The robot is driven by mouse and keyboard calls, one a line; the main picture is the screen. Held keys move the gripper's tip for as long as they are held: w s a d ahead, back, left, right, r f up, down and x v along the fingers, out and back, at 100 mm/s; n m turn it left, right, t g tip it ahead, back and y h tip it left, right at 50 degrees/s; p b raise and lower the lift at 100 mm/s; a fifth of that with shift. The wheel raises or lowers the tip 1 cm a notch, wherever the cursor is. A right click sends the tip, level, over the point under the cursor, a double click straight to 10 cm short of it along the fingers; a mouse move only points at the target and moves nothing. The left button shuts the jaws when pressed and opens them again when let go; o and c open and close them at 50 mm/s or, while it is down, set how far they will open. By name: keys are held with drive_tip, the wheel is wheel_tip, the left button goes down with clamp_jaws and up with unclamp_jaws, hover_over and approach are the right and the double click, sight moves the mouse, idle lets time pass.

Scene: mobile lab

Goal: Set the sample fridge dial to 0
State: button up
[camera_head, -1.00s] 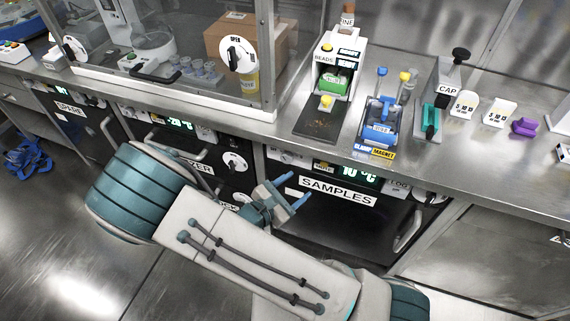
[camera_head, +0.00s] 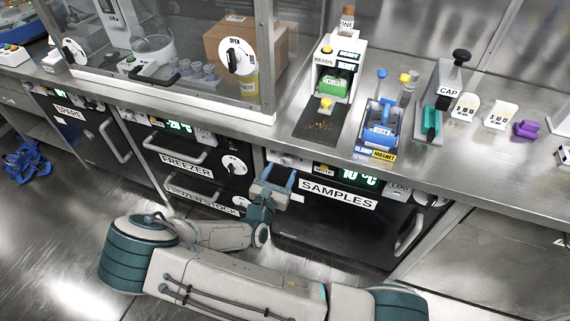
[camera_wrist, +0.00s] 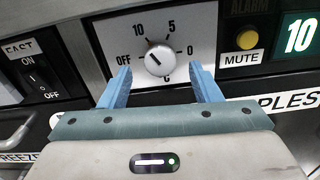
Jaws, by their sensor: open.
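The sample fridge (camera_head: 330,222) is the black unit labelled SAMPLES under the bench; its display (camera_head: 360,177) reads 10 °C. In the wrist view its dial (camera_wrist: 160,60) is a round pale knob on a light plate marked OFF at left, 10 and 5 above, and 0 at right. My gripper (camera_wrist: 159,74) is open, with one blue finger on each side of the dial's lower part and apart from the knob. In the head view my gripper (camera_head: 278,176) is just below the panel's left end.
A FAST ON/OFF switch (camera_wrist: 36,80) is left of the dial, and a yellow MUTE button (camera_wrist: 247,39) is to its right. The freezer (camera_head: 188,166) stands to the left, with its own dial (camera_head: 234,165). The bench edge overhangs the panels.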

sight(286, 163)
drive_tip(key=shift+x, duration=1.9)
drive_tip(key=c, duration=1)
